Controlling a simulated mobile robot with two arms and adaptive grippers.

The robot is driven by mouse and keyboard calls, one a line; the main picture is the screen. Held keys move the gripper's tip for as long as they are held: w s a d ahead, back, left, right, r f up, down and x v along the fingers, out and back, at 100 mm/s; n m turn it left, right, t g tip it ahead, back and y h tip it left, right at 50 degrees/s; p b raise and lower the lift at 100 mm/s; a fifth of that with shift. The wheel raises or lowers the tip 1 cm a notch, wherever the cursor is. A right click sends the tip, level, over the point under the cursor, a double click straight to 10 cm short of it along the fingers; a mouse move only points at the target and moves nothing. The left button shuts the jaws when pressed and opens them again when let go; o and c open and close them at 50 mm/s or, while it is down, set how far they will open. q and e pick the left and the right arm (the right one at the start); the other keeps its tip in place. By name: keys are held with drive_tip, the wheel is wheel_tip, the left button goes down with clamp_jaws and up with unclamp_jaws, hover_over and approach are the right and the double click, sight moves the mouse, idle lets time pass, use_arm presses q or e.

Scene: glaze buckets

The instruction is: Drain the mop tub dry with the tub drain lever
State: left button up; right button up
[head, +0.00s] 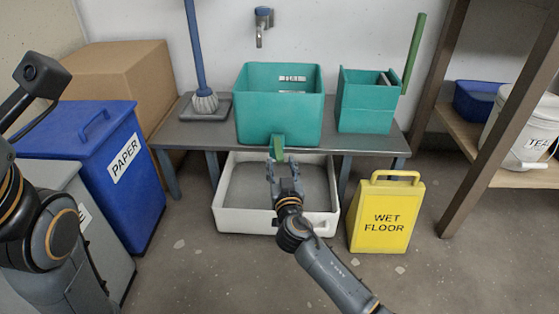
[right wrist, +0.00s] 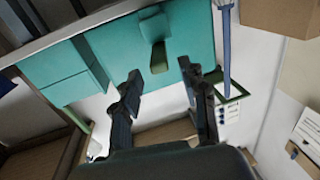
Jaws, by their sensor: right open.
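The teal mop tub (head: 280,112) stands upright on the grey bench; its water level cannot be made out. The green drain lever (head: 279,155) hangs at a teal spout on the tub's lower front. In the right wrist view the lever (right wrist: 158,57) shows against the tub wall (right wrist: 197,35). My right gripper (head: 284,168) is open, just in front of and below the lever. Its fingers (right wrist: 162,82) in the right wrist view are spread, with the lever's tip beyond the gap between them. Nothing is held. My left arm is at the left edge; its gripper is not visible.
A white basin (head: 224,219) lies on the floor below the spout and looks empty. A teal wringer (head: 363,108) with a green handle and a mop (head: 196,50) share the bench (head: 180,133). A yellow wet floor sign (head: 386,218) stands right; a blue paper bin (head: 92,150) left.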

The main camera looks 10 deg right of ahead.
sight(280, 161)
drive_tip(key=shift+w+d+b, duration=0.15)
drive_tip(key=shift+w+b, duration=0.2)
drive_tip(key=shift+w, duration=0.8)
drive_tip(key=shift+w+d+b, duration=0.1)
drive_tip(key=shift+w+b, duration=0.2)
drive_tip(key=shift+w, duration=0.85)
clamp_jaws()
